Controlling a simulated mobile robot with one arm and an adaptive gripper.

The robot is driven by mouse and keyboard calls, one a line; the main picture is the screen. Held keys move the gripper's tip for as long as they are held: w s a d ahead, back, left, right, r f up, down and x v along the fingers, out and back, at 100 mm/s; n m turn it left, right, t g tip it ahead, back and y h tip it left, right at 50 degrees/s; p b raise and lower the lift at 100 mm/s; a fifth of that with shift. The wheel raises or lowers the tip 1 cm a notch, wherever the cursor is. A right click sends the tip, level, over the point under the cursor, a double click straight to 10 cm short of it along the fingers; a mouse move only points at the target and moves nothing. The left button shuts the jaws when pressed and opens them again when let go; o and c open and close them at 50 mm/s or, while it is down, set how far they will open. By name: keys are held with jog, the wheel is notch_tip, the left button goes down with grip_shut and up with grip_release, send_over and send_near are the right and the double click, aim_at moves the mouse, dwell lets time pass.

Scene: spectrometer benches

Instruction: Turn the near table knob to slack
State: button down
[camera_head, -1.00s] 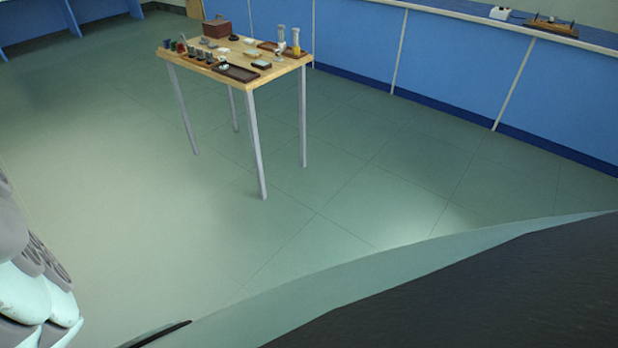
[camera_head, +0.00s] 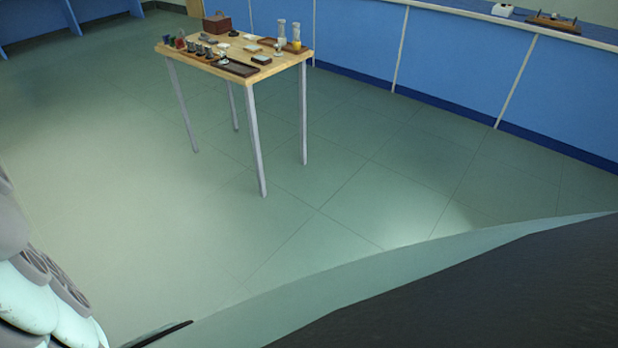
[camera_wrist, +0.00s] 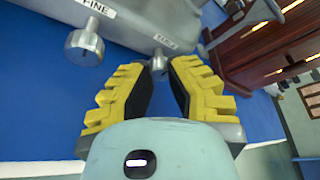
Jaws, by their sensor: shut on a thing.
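The wrist view shows a grey metal spectrometer body (camera_wrist: 135,22) with two round knobs. One knob (camera_wrist: 158,62) sits below a small white label that is hard to read. My gripper (camera_wrist: 159,76), with yellow padded fingers, is shut on this knob, which shows between the fingertips. The knob's angle cannot be told. The other knob (camera_wrist: 85,46), larger in view, stands at the left below a label reading FINE, clear of the fingers. The head view does not show the gripper or the knobs.
Blue bench surface (camera_wrist: 50,85) lies around the fingers. A reddish-brown wooden object (camera_wrist: 255,45) stands at the right of the wrist view. In the head view, a wooden table (camera_head: 290,62) holds several small items, blue benches (camera_head: 450,70) line the back, and the floor between is open.

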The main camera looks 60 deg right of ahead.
jog(key=shift+s, duration=0.1)
dwell(0.3)
jog(key=c, duration=1.2)
grip_release()
jog(key=shift+a+r, duration=0.1)
jog(key=shift+a, duration=0.15)
jog(key=o, duration=0.4)
jog(key=shift+d, duration=0.1)
jog(key=shift+d, duration=0.15)
jog(key=shift+v, duration=3.75)
jog(key=shift+r, duration=0.15)
